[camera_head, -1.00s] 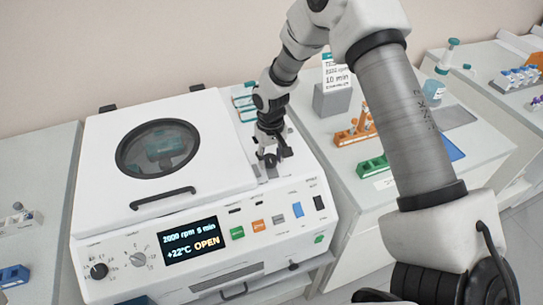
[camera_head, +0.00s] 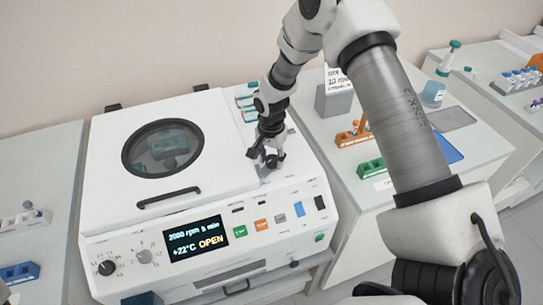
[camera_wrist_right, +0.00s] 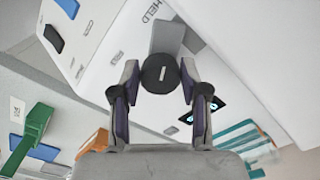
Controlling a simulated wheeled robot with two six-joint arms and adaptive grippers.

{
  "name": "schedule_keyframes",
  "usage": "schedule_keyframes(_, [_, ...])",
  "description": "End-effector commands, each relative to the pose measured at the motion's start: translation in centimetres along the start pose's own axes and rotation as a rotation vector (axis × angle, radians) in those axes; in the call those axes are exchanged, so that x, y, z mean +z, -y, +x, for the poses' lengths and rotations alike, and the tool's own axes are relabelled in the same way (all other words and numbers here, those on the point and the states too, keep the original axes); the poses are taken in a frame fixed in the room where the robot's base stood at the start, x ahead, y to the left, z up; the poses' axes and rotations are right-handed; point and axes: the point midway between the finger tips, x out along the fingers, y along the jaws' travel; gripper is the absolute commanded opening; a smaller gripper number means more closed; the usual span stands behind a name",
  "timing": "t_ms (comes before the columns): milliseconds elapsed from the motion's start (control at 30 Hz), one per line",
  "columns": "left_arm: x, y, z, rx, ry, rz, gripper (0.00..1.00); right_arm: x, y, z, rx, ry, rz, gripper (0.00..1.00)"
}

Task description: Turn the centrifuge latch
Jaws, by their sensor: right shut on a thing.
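The white centrifuge (camera_head: 222,187) stands in the middle of the head view. Its lid (camera_head: 110,195), with a round window and black handle, is down, and its display (camera_head: 197,240) reads OPEN. The latch is a dark round knob with a white line (camera_wrist_right: 161,74), seen in the right wrist view beside the printed word HELD. My right gripper (camera_wrist_right: 155,82) is shut on this knob, one finger on each side. In the head view my right gripper (camera_head: 265,157) reaches down to the deck right of the lid and hides the latch. My left gripper is out of view.
An orange rack (camera_head: 352,139) and a green rack (camera_head: 371,168) stand on the right bench, near a grey sign block (camera_head: 334,100) and a bottle (camera_head: 434,93). On the left bench lie a blue block (camera_head: 20,272) and a pale rack (camera_head: 22,222).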

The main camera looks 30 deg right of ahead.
Motion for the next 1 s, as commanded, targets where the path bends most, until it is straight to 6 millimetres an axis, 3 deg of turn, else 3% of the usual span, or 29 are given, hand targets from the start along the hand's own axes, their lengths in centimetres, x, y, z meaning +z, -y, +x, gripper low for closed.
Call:
schedule_keyframes(500, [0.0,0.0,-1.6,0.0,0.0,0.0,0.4,-0.1,0.1,0.0,0.001,0.0,0.42,0.1])
schedule_keyframes(1000, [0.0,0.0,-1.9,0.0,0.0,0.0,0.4,-0.1,0.1,0.1,0.002,0.001,0.543,0.1])
